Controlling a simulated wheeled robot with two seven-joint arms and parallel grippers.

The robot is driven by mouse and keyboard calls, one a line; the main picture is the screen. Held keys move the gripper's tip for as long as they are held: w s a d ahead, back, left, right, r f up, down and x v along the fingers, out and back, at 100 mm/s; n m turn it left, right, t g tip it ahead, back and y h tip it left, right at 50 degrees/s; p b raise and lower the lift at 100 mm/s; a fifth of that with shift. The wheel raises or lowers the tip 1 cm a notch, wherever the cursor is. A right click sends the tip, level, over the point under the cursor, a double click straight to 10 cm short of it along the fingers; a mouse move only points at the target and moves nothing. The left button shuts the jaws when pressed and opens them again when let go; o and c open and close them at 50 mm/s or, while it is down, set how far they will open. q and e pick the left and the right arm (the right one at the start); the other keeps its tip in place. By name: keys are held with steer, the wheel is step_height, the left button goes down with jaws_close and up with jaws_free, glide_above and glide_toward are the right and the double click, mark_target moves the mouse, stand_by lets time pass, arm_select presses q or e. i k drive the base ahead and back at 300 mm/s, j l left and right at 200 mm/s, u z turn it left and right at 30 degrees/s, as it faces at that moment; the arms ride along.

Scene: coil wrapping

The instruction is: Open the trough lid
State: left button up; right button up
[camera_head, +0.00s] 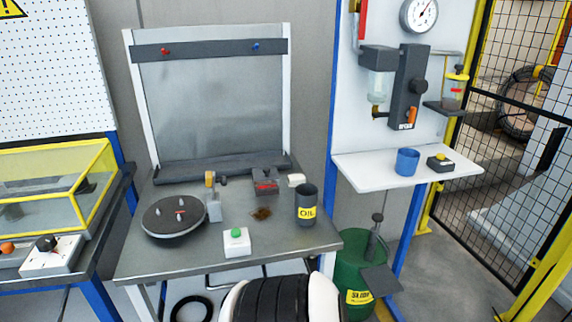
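A yellow-framed box with clear panels (55,180) stands on the bench at the left and is cut off by the picture's left edge. It looks like the trough. Its top appears to be a clear panel in a yellow frame, lying shut, though its left part is out of view. Neither of my grippers is in the camera_head view.
A control box (50,256) with knobs sits in front of the yellow-framed box. The middle table (150,262) holds a round black turntable (173,222), a green-button box (236,242) and an oil can (306,206). A green drum (352,270) stands on the floor to the right.

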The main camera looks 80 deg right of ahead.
mark_target(266, 173)
steer(key=z, duration=2.45)
steer(key=i+j, duration=0.05)
